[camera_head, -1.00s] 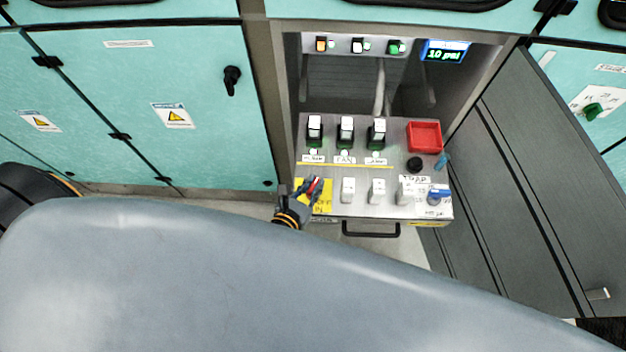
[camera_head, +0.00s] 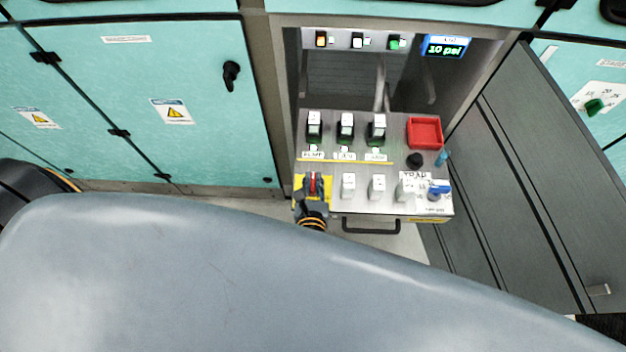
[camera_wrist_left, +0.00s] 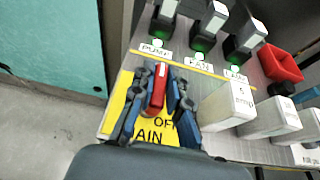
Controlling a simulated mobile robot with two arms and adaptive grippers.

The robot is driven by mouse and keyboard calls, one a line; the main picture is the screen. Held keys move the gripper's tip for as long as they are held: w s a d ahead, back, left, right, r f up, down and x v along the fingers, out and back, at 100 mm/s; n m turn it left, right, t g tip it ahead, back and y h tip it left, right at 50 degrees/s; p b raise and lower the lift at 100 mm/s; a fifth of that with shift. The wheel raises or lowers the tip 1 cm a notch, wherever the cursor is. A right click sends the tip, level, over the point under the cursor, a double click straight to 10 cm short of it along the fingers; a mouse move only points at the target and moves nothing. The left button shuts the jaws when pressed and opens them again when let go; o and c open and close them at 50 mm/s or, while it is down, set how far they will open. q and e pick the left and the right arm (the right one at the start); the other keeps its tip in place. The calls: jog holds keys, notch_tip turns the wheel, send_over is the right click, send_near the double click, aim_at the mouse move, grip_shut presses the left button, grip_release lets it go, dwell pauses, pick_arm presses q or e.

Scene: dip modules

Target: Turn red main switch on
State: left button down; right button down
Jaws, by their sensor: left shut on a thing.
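The red main switch (camera_head: 313,184) sits on a yellow plate (camera_head: 300,200) at the front left corner of the grey control panel. My left gripper (camera_head: 313,186) reaches it from the front, with its fingers on either side of the red handle. In the left wrist view, the red switch handle (camera_wrist_left: 156,88) stands between the two fingers of my left gripper (camera_wrist_left: 158,98), which are shut on it. The letters "OFF" and part of "MAIN" show on the yellow plate (camera_wrist_left: 115,105) there. My right gripper is not in view.
Three black switches with white tops (camera_head: 345,128) stand behind, with green lights. A display (camera_head: 446,47) reads 10 psi. A grey door (camera_head: 540,170) hangs open.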

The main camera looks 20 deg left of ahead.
pick_arm(q)
jog(key=shift+w+r, duration=0.1)
jog(key=c, duration=1.3)
grip_release()
jog(key=v, duration=1.2)
